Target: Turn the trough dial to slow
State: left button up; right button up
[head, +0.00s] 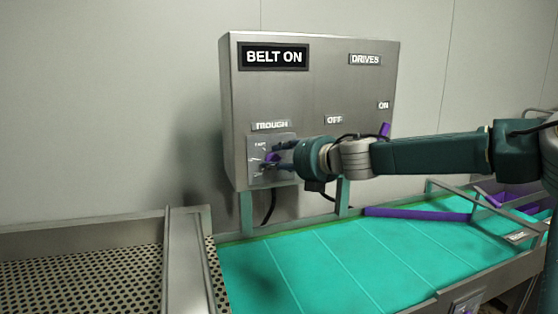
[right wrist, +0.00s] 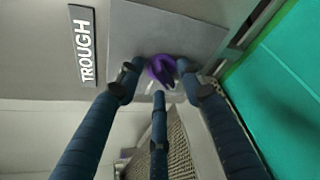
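The trough dial is a small purple knob (head: 271,158) on a pale plate under the TROUGH label (head: 270,125), low on the left of the steel control box. In the right wrist view the purple knob (right wrist: 162,69) sits between my fingertips. My right gripper (head: 279,157) reaches in from the right, with its fingers around the dial. In the wrist view two fingers flank the knob and the third is below it; whether they touch it is unclear. Part of the scale, including the slow mark, is too small or hidden to read. My left gripper is not in view.
The control box (head: 310,85) shows a BELT ON display (head: 274,57) and a purple drives lever (head: 385,130) near ON. A teal belt (head: 330,262) lies below, with a perforated metal tray (head: 80,280) at left. My right arm crosses in front of the box.

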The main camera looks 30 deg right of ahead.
jog(key=shift+c, duration=1.1)
jog(key=shift+s+r, duration=0.1)
grip_shut()
pick_arm(q)
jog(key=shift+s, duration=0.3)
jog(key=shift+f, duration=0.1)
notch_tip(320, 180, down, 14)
jog(key=b, duration=1.3)
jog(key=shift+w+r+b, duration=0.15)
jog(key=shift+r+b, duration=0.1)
jog(key=shift+b, duration=0.1)
pick_arm(e)
jog(key=shift+d+f+m+t+y, duration=0.15)
jog(key=shift+m+t+y, duration=0.3)
jog(key=shift+m, duration=0.95)
jog(key=shift+d+f+m+t+y, duration=0.15)
jog(key=shift+m+t, duration=0.55)
jog(key=shift+m, duration=0.7)
jog(key=shift+d+f+m+t+y, duration=0.15)
jog(key=shift+m+t+y, duration=0.35)
jog(key=shift+m, duration=0.9)
jog(key=shift+s+a, duration=0.1)
